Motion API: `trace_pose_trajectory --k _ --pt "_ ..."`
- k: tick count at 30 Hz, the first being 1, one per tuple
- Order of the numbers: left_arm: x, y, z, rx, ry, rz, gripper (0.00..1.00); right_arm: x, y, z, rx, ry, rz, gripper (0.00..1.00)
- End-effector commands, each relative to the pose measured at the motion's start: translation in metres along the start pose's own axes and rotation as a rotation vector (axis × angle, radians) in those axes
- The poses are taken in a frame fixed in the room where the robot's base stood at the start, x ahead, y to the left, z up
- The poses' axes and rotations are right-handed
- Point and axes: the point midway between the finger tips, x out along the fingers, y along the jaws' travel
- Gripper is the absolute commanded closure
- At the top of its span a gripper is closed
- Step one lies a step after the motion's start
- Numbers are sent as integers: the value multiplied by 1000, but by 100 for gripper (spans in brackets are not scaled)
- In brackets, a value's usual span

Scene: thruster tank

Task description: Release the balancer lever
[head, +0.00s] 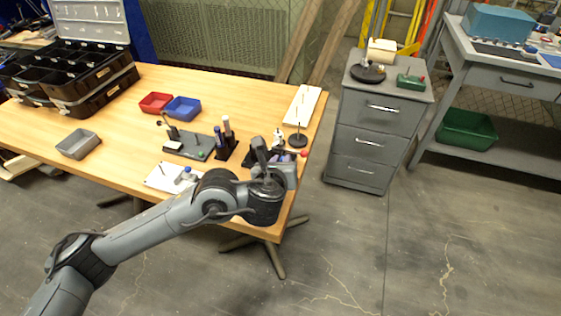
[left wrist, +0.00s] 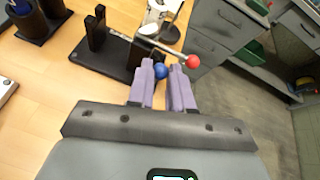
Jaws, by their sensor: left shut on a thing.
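The balancer stands at the right end of the wooden table. In the left wrist view it has a black base and post (left wrist: 97,30), a thin metal rod (left wrist: 150,42) and a red ball (left wrist: 193,61) at the rod's right end. A blue ball (left wrist: 160,71) sits below the rod, between the purple fingertips of my left gripper (left wrist: 161,76). The gripper is closed on this blue ball, and the red ball is just beyond the right finger. In the head view my left gripper (head: 284,165) is by the table edge, largely hiding the balancer; the red ball (head: 304,153) shows. My right gripper is out of view.
The wooden table (head: 110,150) also holds a red bin (head: 156,102), a blue bin (head: 182,109), a grey bin (head: 77,144), a black toolbox (head: 95,85) and several small stands. A grey drawer cabinet (head: 375,125) stands right of the table, with open floor in front.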

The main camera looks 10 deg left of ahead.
Motion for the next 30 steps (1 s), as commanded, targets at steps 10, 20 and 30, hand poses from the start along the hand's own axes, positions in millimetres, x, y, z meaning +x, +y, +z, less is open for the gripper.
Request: trace_pose_trajectory --k 10,20,30 --pt "0 0 -1 1 2 -1 69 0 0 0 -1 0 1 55" --pt "-7 0 1 1 2 -1 69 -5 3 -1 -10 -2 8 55" --pt "-60 -1 4 1 3 -2 69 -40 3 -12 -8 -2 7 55"
